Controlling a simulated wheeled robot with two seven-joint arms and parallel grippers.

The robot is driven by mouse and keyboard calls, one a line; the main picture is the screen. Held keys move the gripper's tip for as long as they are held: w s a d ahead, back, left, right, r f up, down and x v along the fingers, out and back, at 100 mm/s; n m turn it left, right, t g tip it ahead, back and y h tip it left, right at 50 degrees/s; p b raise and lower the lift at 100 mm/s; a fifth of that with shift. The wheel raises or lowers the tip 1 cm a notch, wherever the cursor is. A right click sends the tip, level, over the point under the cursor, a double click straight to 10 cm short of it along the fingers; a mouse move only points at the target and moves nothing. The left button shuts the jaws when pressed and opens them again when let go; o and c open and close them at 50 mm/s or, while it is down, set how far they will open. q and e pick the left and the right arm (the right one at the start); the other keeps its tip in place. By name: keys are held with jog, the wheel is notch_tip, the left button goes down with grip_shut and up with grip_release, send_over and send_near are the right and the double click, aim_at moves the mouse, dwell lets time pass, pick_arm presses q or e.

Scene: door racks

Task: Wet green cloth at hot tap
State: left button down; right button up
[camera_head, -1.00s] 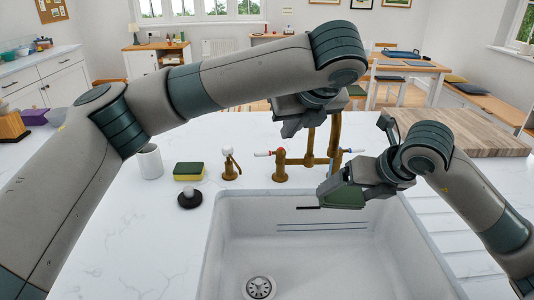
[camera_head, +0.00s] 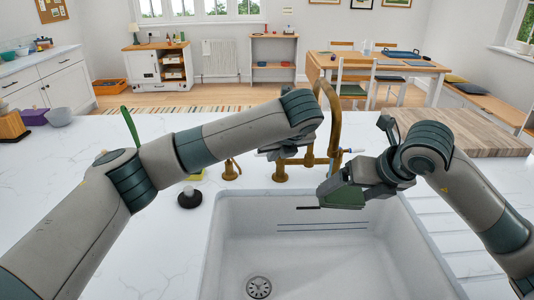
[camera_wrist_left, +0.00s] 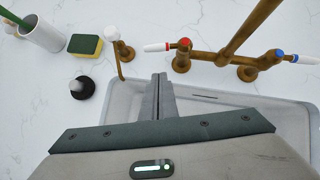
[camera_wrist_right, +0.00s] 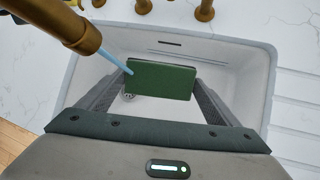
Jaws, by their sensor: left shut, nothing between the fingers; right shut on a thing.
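The folded green cloth (camera_wrist_right: 160,78) is held over the white sink (camera_head: 310,265) by my right gripper (camera_head: 335,195), which is shut on it. The cloth also shows in the head view (camera_head: 345,197). A light blue water stream (camera_wrist_right: 116,62) runs from the brass spout (camera_wrist_right: 80,32) to the cloth's upper left corner. My left gripper (camera_wrist_left: 158,78) is shut and empty, above the sink's back edge. It is apart from the hot tap's white lever (camera_wrist_left: 158,47) with the red cap (camera_wrist_left: 185,43). The blue-capped cold tap (camera_wrist_left: 279,53) is further right.
A yellow-green sponge (camera_wrist_left: 85,44), a white cup (camera_wrist_left: 42,33) with a green-handled brush, and a black stopper (camera_wrist_left: 82,87) stand left of the sink. A small brass fixture (camera_wrist_left: 120,50) stands between sponge and taps. A wooden board (camera_head: 465,133) lies at right.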

aim_at(263, 155)
pick_arm(q)
jog(key=w+a+f, duration=0.1)
jog(key=w+f, duration=0.2)
jog(key=w, duration=0.2)
jog(key=shift+w+a, duration=0.25)
jog(key=shift+a, duration=0.15)
jog(key=shift+w+a+m+h, duration=0.3)
jog(key=shift+a+m+h, duration=0.1)
jog(key=shift+m, duration=0.2)
jog(key=shift+w+a, duration=0.3)
jog(key=shift+w, duration=0.1)
jog(key=shift+s, duration=0.15)
